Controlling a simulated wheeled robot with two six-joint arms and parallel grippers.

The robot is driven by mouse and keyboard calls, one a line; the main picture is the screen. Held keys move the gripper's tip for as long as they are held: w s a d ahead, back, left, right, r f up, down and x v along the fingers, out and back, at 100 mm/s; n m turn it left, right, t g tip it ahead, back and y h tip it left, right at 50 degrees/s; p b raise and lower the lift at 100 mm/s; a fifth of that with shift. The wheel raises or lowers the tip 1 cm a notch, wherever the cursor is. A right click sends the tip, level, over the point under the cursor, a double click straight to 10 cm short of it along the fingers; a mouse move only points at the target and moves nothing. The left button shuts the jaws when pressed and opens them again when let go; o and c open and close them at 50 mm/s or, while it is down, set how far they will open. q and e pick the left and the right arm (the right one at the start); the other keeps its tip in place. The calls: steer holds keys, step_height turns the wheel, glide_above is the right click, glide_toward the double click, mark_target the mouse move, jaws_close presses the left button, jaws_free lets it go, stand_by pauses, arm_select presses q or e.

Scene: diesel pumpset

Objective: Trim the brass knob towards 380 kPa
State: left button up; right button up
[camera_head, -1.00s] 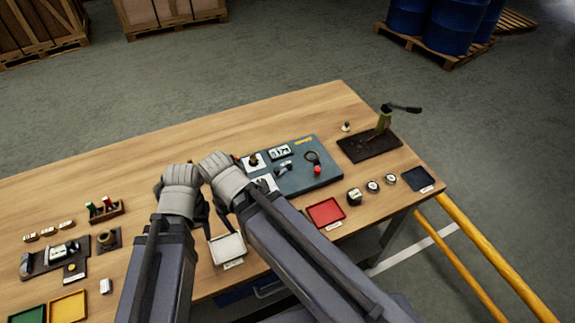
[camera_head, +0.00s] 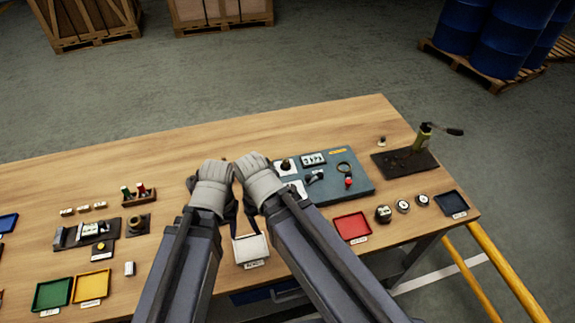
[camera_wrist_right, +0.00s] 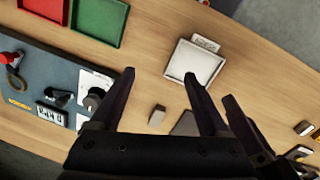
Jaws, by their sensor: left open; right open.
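A small round brass-yellow knob (camera_head: 101,246) sits on a small dark plate at the left of the bench, just below a dark fixture (camera_head: 70,237) with a pale readout (camera_head: 90,229). The readout's figures are too small to read. Another round brownish part (camera_head: 136,222) sits on a dark square pad beside it; I cannot tell for sure which is the task's knob. My left gripper (camera_head: 212,192) is open and empty over the bench middle, right of these parts. My right gripper (camera_head: 257,190) is close beside it, open and empty; its jaws (camera_wrist_right: 158,88) show in the right wrist view.
A blue-grey panel (camera_head: 355,186) with a readout, dark knob and red button lies right of my grippers. A white tray (camera_head: 251,249) lies below them; red (camera_head: 351,227), green (camera_head: 52,295) and yellow (camera_head: 92,288) trays line the near edge.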

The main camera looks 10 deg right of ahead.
stand_by(0.3)
steer(key=shift+w, duration=0.1)
steer(key=shift+c, duration=0.6)
steer(key=w+d, duration=0.1)
steer(key=w, duration=0.3)
steer(key=w+d+t+y, duration=0.1)
steer(key=w+d, duration=0.1)
steer(key=w, duration=0.3)
steer(key=w+d+t+y, duration=0.1)
steer(key=w+d, duration=0.1)
steer(key=w, duration=0.3)
steer(key=shift+w+d+r+n, duration=0.1)
steer(key=shift+d+r+n, duration=0.1)
steer(key=shift+n, duration=0.1)
steer(key=shift+c, duration=0.6)
steer(key=t+y, duration=0.1)
steer(key=t, duration=0.1)
glide_toward(286, 162)
arm_select(q)
step_height(286, 162, down, 7)
steer(key=b, duration=0.7)
steer(key=shift+f, duration=0.1)
arm_select(e)
steer(key=x, duration=0.8)
steer(key=shift+w+d, duration=0.1)
jaws_close()
